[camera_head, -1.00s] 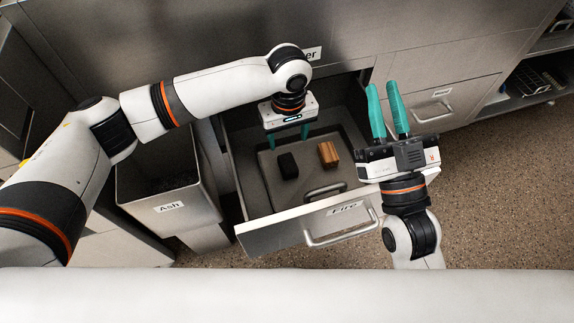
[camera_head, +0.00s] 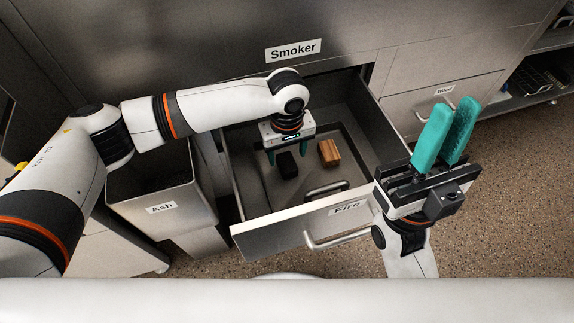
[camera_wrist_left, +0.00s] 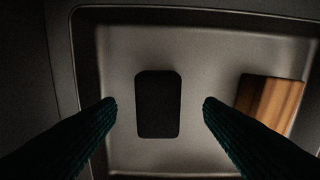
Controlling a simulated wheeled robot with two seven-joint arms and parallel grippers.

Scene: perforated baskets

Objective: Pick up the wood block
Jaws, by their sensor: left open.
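The wood block (camera_head: 329,153), brown with striped grain, lies in the tray inside the open Fire drawer. It also shows at the right of the left wrist view (camera_wrist_left: 268,103), partly behind a finger. A black block (camera_head: 287,165) lies to its left; in the left wrist view the black block (camera_wrist_left: 158,104) sits between the fingertips, farther off. My left gripper (camera_head: 289,156) is open and empty, pointing down over the drawer at the black block, left of the wood block. My right gripper (camera_head: 447,135) is outside the drawer at right, its teal fingers apart with nothing between them.
The Fire drawer (camera_head: 278,232) stands open, with a handle on its front. The tray (camera_wrist_left: 215,60) has a raised rim and a handle. An Ash bin (camera_head: 160,208) stands at left. The Smoker cabinet (camera_head: 220,45) rises behind; a closed drawer (camera_head: 440,105) is at right.

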